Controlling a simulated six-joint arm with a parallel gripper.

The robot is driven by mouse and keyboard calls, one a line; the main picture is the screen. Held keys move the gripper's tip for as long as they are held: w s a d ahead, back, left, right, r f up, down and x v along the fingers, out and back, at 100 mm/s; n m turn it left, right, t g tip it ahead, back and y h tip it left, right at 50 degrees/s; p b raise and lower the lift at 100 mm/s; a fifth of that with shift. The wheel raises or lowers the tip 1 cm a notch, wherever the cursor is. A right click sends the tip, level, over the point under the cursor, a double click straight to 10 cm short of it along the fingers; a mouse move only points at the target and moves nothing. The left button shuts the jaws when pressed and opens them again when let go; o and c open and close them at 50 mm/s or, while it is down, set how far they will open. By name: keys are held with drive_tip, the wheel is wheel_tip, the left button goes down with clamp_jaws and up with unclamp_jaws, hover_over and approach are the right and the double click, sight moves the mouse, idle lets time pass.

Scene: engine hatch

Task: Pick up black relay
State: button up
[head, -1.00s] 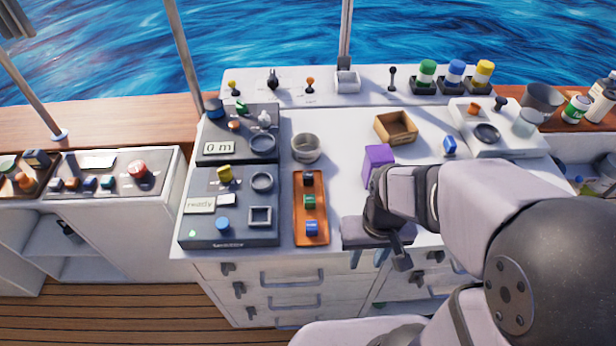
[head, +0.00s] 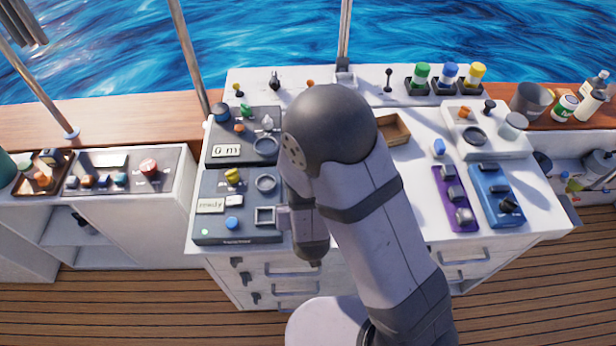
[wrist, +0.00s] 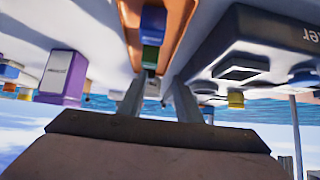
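The orange tray (wrist: 180,28) shows in the wrist view, which looks at the scene upside down. A blue relay (wrist: 153,18) and a green relay (wrist: 150,55) sit in it in a row. A small dark piece (wrist: 152,88) beyond the green one appears to be the black relay; its outline is unclear. My gripper (wrist: 157,88) is open, its two fingers apart on either side of this row's line. I cannot tell whether they touch anything. In the head view my arm hides the tray, the relays and the gripper.
The dark console (head: 212,236) stands close beside the tray; it also shows in the wrist view (wrist: 250,40). A purple block (wrist: 62,78) is on the tray's other side. A wooden box (head: 397,130) and purple (head: 447,190) and blue (head: 492,186) switch panels lie farther right.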

drive_tip(key=shift+w+d+f+t, duration=0.35)
drive_tip(key=shift+d+f+t, duration=0.1)
drive_tip(key=shift+t, duration=0.25)
drive_tip(key=shift+w+d+f+t+b, duration=0.15)
drive_tip(key=shift+d+t+b, duration=0.1)
drive_tip(key=shift+t+b, duration=0.25)
drive_tip(key=shift+w+d+f+t+b, duration=0.1)
drive_tip(key=shift+d+t+b, duration=0.15)
drive_tip(key=shift+t+b, duration=0.2)
drive_tip(key=shift+r, duration=0.1)
drive_tip(key=shift+w+f+b, duration=0.4)
drive_tip(key=shift+w+b, duration=0.15)
drive_tip(key=shift+b, duration=0.55)
drive_tip(key=shift+w+b, duration=0.45)
drive_tip(key=shift+b, duration=0.1)
